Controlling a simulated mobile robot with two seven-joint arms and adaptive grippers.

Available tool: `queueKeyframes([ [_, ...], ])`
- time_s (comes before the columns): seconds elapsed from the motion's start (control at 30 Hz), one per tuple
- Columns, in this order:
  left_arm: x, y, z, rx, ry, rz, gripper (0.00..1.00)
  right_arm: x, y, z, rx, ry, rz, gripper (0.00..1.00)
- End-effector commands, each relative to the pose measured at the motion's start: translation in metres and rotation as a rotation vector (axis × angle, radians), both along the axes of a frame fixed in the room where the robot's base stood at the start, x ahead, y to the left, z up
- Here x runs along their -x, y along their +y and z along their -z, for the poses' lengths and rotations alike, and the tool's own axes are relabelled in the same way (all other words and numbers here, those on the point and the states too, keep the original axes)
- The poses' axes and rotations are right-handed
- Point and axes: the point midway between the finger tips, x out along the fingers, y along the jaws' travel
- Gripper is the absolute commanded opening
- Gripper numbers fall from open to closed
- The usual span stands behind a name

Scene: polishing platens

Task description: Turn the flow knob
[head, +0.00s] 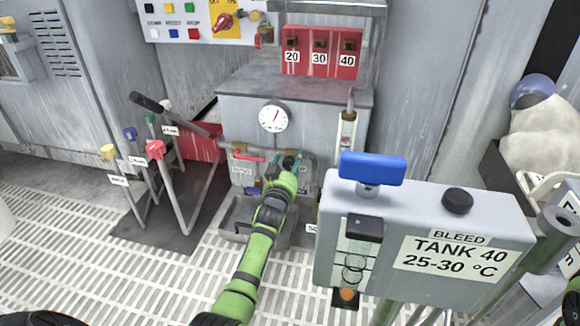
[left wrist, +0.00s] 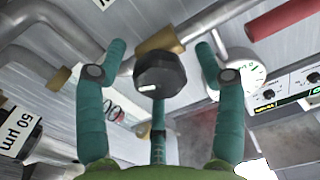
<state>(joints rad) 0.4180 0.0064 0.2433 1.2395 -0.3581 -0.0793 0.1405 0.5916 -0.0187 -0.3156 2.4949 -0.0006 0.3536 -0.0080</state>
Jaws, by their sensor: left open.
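A black round knob with a white mark (left wrist: 160,75) sits on a brass fitting in the left wrist view and is taken as the flow knob. My left gripper (left wrist: 161,50) is open, with one teal finger on each side of the knob. Gaps show between the fingers and the knob. In the head view my left gripper (head: 289,166) is at the pipework under the round gauge, and it hides most of the knob. My right gripper is not in view.
A white gauge (head: 273,118) is above the pipes, with a red lever (head: 248,157) to the left. A grey tank box (head: 440,215) with a blue handle (head: 372,168) stands close on the right. Coloured-knob levers (head: 155,150) stand left. Grated floor lies in front.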

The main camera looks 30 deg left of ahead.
Motion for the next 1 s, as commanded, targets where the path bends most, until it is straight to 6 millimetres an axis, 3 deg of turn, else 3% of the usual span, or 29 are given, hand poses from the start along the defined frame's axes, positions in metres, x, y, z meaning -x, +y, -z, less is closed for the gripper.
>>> queueKeyframes([
  [0.03,0.0,0.0,0.0,0.0,0.0,0.0,0.61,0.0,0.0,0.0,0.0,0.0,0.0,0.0],
  [0.1,0.0,0.0,0.0,0.0,0.0,0.0,0.33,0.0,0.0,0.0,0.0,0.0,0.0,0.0],
  [0.17,0.0,0.0,0.0,0.0,0.0,0.0,0.13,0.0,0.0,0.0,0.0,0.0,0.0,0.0],
  [0.57,0.0,0.0,-0.002,-0.04,0.009,-0.001,0.13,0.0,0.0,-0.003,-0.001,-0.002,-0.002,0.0],
  [1.0,0.0,0.0,-0.002,-0.315,0.079,-0.001,0.13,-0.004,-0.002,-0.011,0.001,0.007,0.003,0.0],
])
